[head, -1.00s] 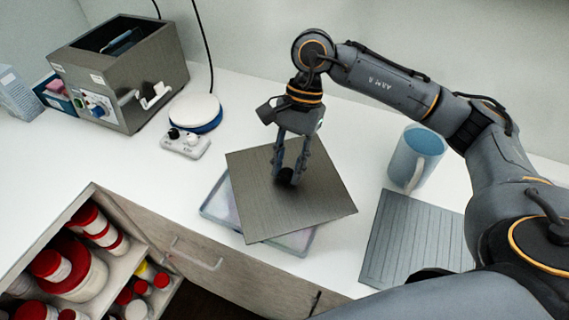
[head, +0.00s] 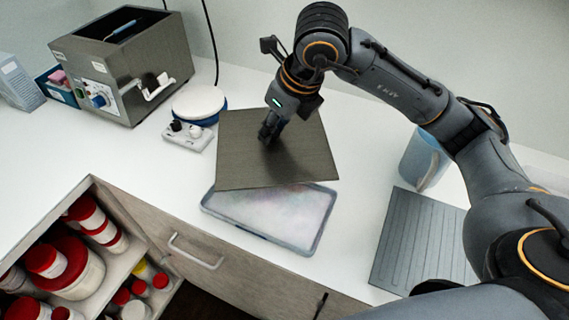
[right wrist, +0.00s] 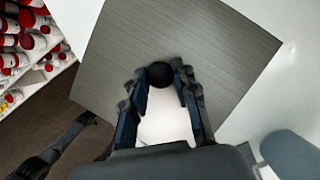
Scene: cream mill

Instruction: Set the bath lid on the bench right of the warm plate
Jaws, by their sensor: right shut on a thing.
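The bath lid (head: 300,160) is a flat grey metal square with a black knob (right wrist: 160,74). My right gripper (head: 268,134) is shut on the knob and holds the lid over the back part of a shallow pale tray (head: 270,215). In the right wrist view the fingers (right wrist: 165,85) close around the knob. I cannot tell the lid's exact height. The warm plate (head: 199,102), white-topped with a blue base, sits left of the lid. The metal bath (head: 150,70) stands open at the back left with a blue-handled tool in it.
A control box with knobs (head: 187,135) lies in front of the warm plate. A blue mug (head: 424,160) and a grey ribbed mat (head: 415,240) are at the right. An open drawer of red-lidded jars (head: 75,250) is at the front left. Bare bench lies between tray and mat.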

